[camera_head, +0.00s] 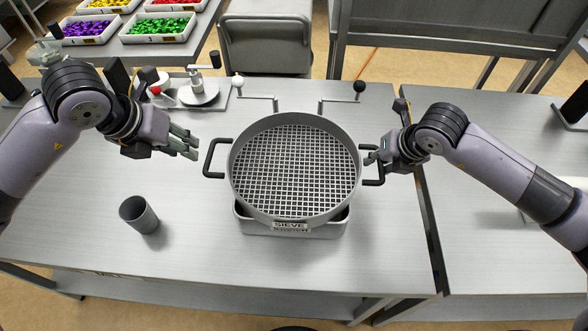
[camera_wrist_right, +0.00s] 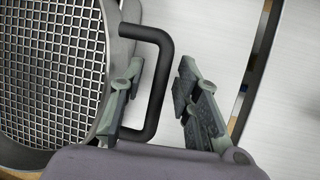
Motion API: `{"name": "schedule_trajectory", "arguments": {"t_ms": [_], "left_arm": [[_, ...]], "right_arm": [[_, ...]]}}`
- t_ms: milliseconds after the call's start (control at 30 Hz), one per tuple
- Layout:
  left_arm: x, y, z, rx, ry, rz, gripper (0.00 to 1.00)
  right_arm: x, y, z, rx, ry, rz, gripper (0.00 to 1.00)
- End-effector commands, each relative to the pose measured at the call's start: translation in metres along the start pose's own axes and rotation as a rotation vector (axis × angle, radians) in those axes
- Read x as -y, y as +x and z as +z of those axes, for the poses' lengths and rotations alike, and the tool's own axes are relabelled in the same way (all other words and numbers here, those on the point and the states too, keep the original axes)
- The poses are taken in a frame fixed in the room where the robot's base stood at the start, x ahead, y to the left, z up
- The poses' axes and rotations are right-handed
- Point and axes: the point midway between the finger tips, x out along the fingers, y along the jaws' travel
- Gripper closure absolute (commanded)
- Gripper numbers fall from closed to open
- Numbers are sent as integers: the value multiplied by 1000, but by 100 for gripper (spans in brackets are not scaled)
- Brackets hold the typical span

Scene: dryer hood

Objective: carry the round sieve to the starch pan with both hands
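The round grey sieve (camera_head: 295,170), with a mesh floor and a SIEVE label, sits level above a grey rectangular base (camera_head: 292,230) on the table. I cannot tell if that base is the starch pan; its label is mostly covered. The sieve has a black left handle (camera_head: 209,160) and a right handle (camera_wrist_right: 160,85). My left gripper (camera_head: 192,146) appears open and empty, just left of and apart from the left handle. My right gripper (camera_wrist_right: 158,100) is open, with one finger on each side of the right handle.
A dark grey cup (camera_head: 139,214) stands at front left. A metal stand with a round plate (camera_head: 198,92) and two ball-tipped levers (camera_head: 359,87) are behind the sieve. Trays of coloured pieces (camera_head: 160,27) lie on the back-left table. The right table (camera_head: 490,250) has clear room.

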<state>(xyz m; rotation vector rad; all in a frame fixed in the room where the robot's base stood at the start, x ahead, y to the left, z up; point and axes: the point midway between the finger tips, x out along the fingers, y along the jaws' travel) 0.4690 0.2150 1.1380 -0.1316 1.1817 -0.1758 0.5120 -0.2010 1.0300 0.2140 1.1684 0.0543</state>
Motion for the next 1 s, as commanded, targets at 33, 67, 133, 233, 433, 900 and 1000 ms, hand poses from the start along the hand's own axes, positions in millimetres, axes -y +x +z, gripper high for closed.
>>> {"name": "schedule_trajectory", "arguments": {"t_ms": [33, 67, 133, 233, 433, 900, 1000], "left_arm": [[0, -1, 0, 0, 0, 0, 70], [0, -2, 0, 0, 0, 0, 70], [0, -2, 0, 0, 0, 0, 70], [0, -1, 0, 0, 0, 0, 70], [0, -1, 0, 0, 0, 0, 70], [0, -1, 0, 0, -1, 0, 70], [0, -1, 0, 0, -1, 0, 70]], "right_arm": [[0, -4, 1, 2, 0, 0, 70], [0, -8, 1, 2, -1, 1, 70], [0, -18, 2, 5, -1, 1, 70], [0, -39, 2, 7, -3, 1, 70], [0, -82, 1, 7, -2, 1, 70], [0, -119, 0, 2, 0, -1, 70], [0, -119, 0, 1, 0, -1, 70]]}}
